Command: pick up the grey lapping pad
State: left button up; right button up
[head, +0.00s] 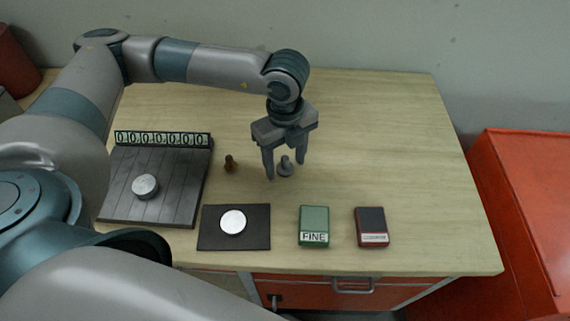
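The grey lapping pad (285,168) appears to be the small grey knobbed piece standing on the wooden table. A similar brown piece (230,164) stands to its left. My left gripper (284,172) points down over the grey piece, with its two fingers apart. In the picture the grey piece shows between the fingers, near the right one. I cannot tell whether either finger touches it. My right gripper is not in view.
A dark plate (176,205) with a silver disc (145,187) and a digit counter (160,138) is left. A black mat (259,238) bears another disc (233,222). A green FINE box (314,220) and a dark-topped red box (371,220) stand right. The table's right side is clear.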

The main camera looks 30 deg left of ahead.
aim_at(286, 158)
pick_arm(q)
jog(key=c, duration=1.2)
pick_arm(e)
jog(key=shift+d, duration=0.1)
pick_arm(q)
jog(key=shift+r, duration=0.15)
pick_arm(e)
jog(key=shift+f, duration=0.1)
